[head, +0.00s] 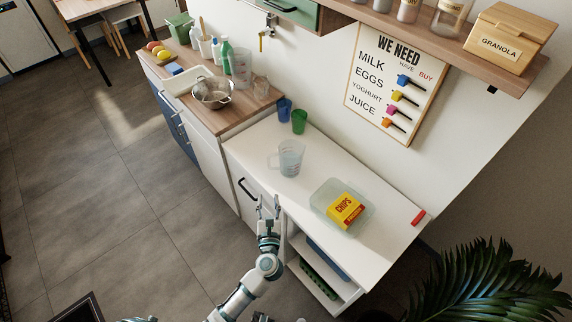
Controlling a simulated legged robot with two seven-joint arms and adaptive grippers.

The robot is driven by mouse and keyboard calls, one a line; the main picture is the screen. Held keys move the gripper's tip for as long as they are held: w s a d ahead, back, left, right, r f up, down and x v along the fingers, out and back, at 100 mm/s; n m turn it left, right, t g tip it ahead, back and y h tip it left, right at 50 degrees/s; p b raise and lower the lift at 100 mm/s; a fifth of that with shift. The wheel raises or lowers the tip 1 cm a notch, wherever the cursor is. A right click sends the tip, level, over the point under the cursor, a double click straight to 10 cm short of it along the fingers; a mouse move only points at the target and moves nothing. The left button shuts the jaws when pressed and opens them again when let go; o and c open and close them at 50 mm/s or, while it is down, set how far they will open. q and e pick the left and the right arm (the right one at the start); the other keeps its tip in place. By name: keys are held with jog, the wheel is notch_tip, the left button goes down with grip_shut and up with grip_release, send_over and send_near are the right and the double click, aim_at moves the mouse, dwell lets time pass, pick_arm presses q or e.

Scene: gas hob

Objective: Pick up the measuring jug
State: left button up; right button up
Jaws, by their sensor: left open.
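The measuring jug (291,158) is a clear, bluish see-through cup standing upright on the white counter (262,140), with its handle towards the left. My left gripper (268,203) is open and empty, in front of the counter's front edge, short of the jug and below it in the picture. The fingers point towards the jug and do not touch it. My right gripper cannot be made out.
A clear container (322,194) with a yellow chips packet (345,209) stands right of the jug. A blue cup (284,109) and green cup (299,121) stand behind it. A colander (212,93) sits on the wooden worktop. A red item (418,218) lies at the right end.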

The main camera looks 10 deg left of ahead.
pick_arm(q)
jog(key=n, duration=0.1)
send_near(269, 161)
jog(key=x, duration=0.5)
jog(key=shift+w+a, duration=0.35)
jog(key=shift+w, duration=0.25)
jog(key=x, duration=0.4)
jog(key=shift+w+d, duration=0.3)
jog(key=shift+a, duration=0.15)
jog(key=shift+a, duration=0.2)
grip_shut()
jog(key=shift+d, duration=0.1)
